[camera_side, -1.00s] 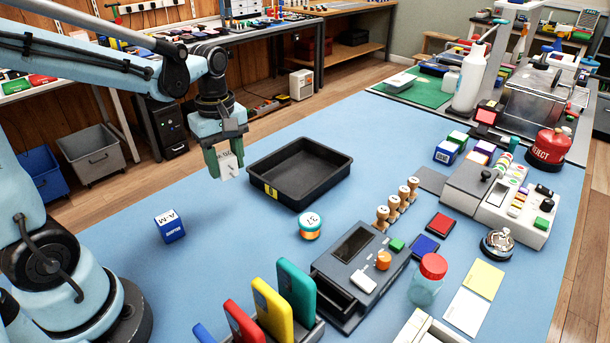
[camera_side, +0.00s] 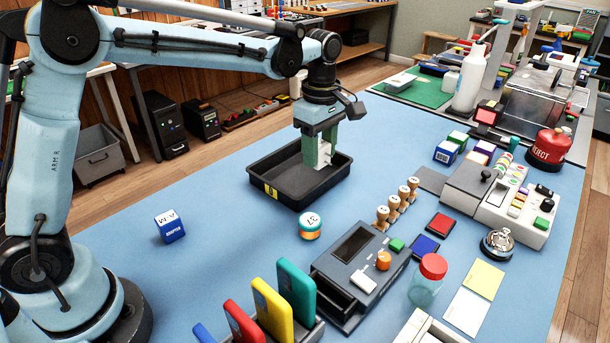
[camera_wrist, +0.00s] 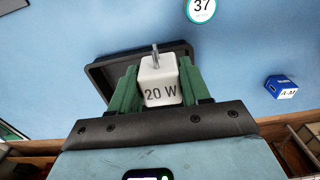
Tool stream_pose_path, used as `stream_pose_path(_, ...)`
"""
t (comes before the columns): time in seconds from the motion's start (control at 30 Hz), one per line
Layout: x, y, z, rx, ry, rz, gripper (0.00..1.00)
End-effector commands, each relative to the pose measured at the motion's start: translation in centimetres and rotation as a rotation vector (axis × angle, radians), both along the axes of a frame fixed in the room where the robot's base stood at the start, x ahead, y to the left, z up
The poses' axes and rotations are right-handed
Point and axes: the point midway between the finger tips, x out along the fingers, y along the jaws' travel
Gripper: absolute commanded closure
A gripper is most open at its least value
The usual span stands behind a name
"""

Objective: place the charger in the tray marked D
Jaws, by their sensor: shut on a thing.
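My gripper (camera_side: 319,157) is shut on the charger (camera_side: 324,174), a white block with metal prongs. In the wrist view the charger (camera_wrist: 160,88) reads "20 W" and sits between the green fingers. The black tray (camera_side: 283,197) has a yellow label at its front corner; its letter is too small to read surely. In the side view the charger and fingertips show within the tray's outline, over its right part. I cannot tell whether the charger touches the floor. In the wrist view the tray's rim (camera_wrist: 98,70) shows behind the fingers, which hide much of it.
A blue and white adapter box (camera_side: 169,226) stands left of the tray. A round container marked 37 (camera_side: 310,226) stands in front of it. Wooden stamps (camera_side: 393,205) and a grey device (camera_side: 350,265) stand to the right. Blue mat is clear between the adapter box and tray.

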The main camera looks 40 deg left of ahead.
Motion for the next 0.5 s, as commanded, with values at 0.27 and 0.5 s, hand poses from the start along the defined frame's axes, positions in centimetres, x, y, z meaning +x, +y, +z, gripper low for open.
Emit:
stream_pose_path(0.27, 2.1, 4.3, -2.9, 0.000, 0.000, 0.007, 0.85)
stream_pose_path(0.5, 4.1, 8.5, -5.7, 0.000, 0.000, 0.005, 0.85)
